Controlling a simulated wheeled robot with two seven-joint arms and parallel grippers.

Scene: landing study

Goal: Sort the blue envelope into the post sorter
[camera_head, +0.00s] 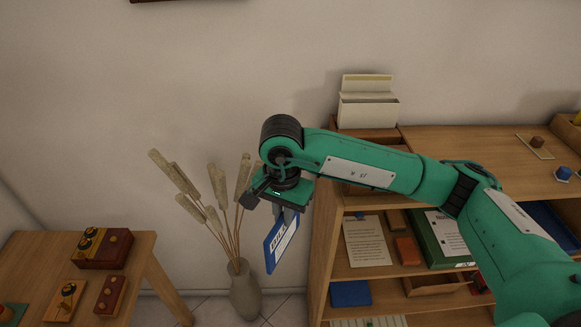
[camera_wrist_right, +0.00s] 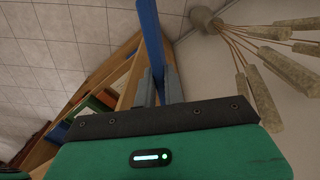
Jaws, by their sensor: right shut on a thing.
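The blue envelope (camera_head: 274,251) has a white label with lettering on its face. It hangs tilted below my right gripper (camera_head: 287,213) in the head view, clear of the bookcase's left side. In the right wrist view the envelope (camera_wrist_right: 150,35) shows edge-on between the two fingers of the right gripper (camera_wrist_right: 158,88), which is shut on it. A cream box with an upright back (camera_head: 368,111), which looks like the post sorter, stands on the bookcase top against the wall. Its inside is hard to make out. My left gripper is not in view.
The wooden bookcase (camera_head: 460,138) holds papers, folders and boxes on its shelves. A vase (camera_head: 245,292) with dried stems stands on the floor left of it, close to the envelope.

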